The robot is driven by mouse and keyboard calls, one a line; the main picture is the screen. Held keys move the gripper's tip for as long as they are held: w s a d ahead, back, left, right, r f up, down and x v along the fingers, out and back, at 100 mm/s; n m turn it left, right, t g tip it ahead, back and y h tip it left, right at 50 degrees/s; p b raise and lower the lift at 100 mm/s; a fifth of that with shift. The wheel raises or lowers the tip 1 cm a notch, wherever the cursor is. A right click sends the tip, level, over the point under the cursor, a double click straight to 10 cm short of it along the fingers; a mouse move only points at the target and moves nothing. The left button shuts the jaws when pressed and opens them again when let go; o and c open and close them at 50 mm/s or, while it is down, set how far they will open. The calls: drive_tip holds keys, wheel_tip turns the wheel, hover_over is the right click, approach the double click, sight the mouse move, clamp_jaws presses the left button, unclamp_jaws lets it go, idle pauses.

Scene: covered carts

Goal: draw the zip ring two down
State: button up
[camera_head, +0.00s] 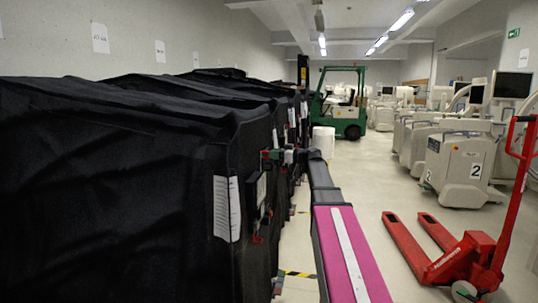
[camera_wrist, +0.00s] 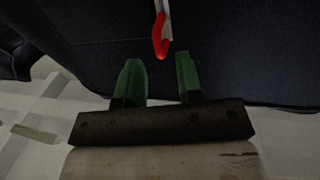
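A red zip ring (camera_wrist: 160,38) hangs at the end of a pale zip strip on black cover cloth in the wrist view. My gripper (camera_wrist: 158,64) has two green fingers, spread apart with nothing between them. The ring lies just beyond the fingertips, in line with the gap; I see no contact. In the head view my gripper (camera_head: 278,156) is at the side of the row of black covered carts (camera_head: 130,190). A small red piece (camera_head: 265,154) shows beside it; I cannot tell if it is the same ring. Another red piece (camera_head: 257,240) is lower on the nearest cover.
A paper sheet (camera_head: 227,208) hangs on the nearest cover. A red pallet jack (camera_head: 455,255) stands at the right, with white machines (camera_head: 462,168) behind it. A green forklift (camera_head: 345,110) stands at the far end. Floor is free between my arm and the jack.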

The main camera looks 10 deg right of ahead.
drive_tip(key=shift+x, duration=1.7)
clamp_jaws()
